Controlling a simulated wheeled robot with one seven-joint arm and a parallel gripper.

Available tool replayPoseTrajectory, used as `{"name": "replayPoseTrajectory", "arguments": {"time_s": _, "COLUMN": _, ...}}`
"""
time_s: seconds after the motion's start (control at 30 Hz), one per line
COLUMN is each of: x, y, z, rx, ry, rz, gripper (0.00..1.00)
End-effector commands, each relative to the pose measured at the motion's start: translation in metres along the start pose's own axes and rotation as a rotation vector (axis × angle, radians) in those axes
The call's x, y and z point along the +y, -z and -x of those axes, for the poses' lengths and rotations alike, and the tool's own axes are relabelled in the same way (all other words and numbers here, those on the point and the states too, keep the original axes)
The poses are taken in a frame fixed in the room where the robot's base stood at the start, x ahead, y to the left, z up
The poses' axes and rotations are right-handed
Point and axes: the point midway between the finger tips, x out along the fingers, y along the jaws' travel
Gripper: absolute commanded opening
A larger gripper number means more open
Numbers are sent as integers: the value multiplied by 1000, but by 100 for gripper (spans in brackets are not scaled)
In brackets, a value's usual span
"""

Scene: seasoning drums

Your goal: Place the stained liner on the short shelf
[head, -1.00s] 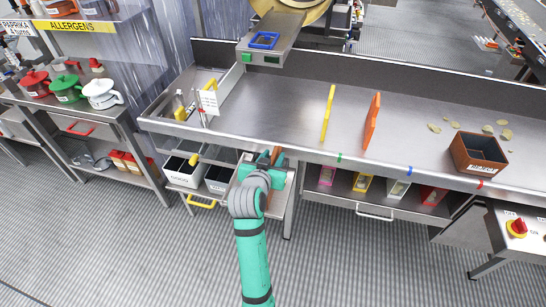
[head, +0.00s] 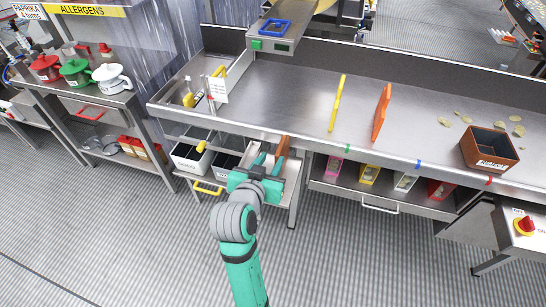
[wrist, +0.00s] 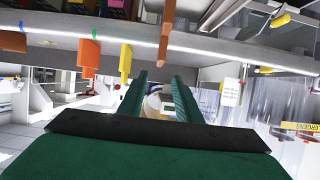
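A thin brown panel (head: 283,149) stands upright at the front edge of the long steel table; it may be the stained liner, but no stain can be made out. In the wrist view, which looks upside down, the brown panel (wrist: 167,35) crosses the table edge beyond my fingertips. My gripper (head: 268,163) is just in front of it, over the low shelf unit (head: 291,196) left of centre, which may be the short shelf. In the wrist view my gripper (wrist: 159,75) has its fingers apart with nothing visible between them. My arm hides part of the unit.
A yellow panel (head: 337,103) and an orange panel (head: 381,112) stand on the table. A brown box (head: 488,147) sits at right. Black-and-white bins (head: 190,157) sit left of my gripper. Coloured boxes (head: 369,174) fill the under-shelf. The front floor is clear.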

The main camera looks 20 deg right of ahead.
Motion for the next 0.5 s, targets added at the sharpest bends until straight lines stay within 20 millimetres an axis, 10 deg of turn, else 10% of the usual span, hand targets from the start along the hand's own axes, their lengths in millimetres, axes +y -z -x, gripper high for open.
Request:
{"name": "replayPoseTrajectory", "arguments": {"time_s": 0.27, "x": 0, "y": -9, "z": 5, "rx": 2, "ry": 11, "rz": 18, "gripper": 31}}
{"name": "replayPoseTrajectory", "arguments": {"time_s": 0.5, "x": -4, "y": -71, "z": 12, "rx": 25, "ry": 105, "rz": 132, "gripper": 31}}
